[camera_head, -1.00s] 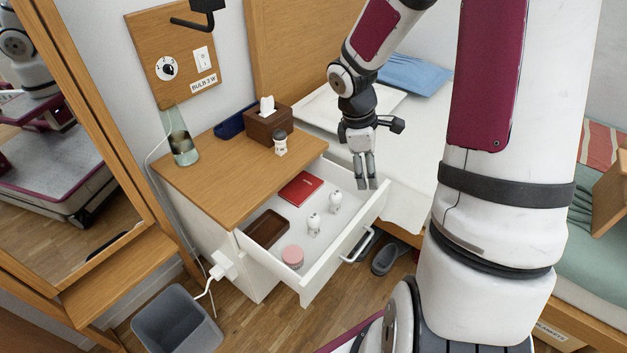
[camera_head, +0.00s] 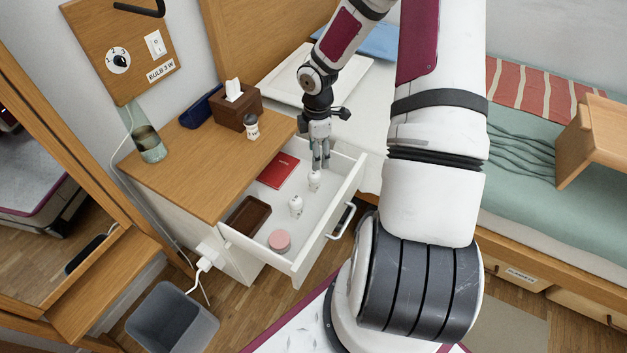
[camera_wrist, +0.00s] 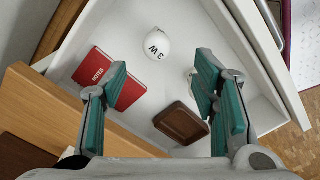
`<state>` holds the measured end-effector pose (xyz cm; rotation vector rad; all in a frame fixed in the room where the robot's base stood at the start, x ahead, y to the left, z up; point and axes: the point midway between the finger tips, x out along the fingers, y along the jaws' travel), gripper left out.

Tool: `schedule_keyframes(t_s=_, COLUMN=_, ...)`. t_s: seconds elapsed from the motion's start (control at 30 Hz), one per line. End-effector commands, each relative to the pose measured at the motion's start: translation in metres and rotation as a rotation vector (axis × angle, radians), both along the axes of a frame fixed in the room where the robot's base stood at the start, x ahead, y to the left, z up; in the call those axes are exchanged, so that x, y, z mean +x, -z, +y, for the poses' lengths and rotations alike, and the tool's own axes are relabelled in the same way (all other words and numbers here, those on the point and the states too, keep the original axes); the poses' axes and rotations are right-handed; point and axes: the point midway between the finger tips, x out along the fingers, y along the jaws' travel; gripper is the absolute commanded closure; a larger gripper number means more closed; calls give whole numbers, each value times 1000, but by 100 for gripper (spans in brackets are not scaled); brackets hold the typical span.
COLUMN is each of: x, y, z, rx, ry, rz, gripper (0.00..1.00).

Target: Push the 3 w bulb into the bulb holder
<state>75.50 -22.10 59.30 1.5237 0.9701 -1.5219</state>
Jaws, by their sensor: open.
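The white bulb marked "3 W" (camera_wrist: 157,46) stands in the open drawer (camera_head: 297,268). It appears to be the bulb (camera_head: 314,181) just below my gripper (camera_head: 320,165) in the head view. My gripper is open and empty; in the wrist view its teal-padded fingers (camera_wrist: 160,78) are spread, with the bulb beyond them, apart from both. A second white bulb (camera_head: 296,206) stands nearer the drawer's front; in the wrist view it is mostly hidden by the right finger. Of the bulb holder, only a black wall arm (camera_head: 138,9) shows at the top edge; its end is out of view.
The drawer also holds a red notebook (camera_head: 278,170), a brown tray (camera_head: 246,217) and a pink round container (camera_head: 279,241). A "BULB 3 W" label (camera_head: 161,71) is on the wall panel.

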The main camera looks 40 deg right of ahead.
Motion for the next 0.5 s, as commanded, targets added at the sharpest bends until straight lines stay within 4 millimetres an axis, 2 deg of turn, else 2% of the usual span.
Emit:
schedule_keyframes(t_s=0.17, x=0, y=18, z=0, rx=1, ry=0, rz=2, gripper=46)
schedule_keyframes(t_s=0.4, x=0, y=64, z=1, rx=1, ry=-2, rz=3, gripper=46)
schedule_keyframes(t_s=0.5, x=0, y=77, z=1, rx=1, ry=0, rz=2, gripper=46)
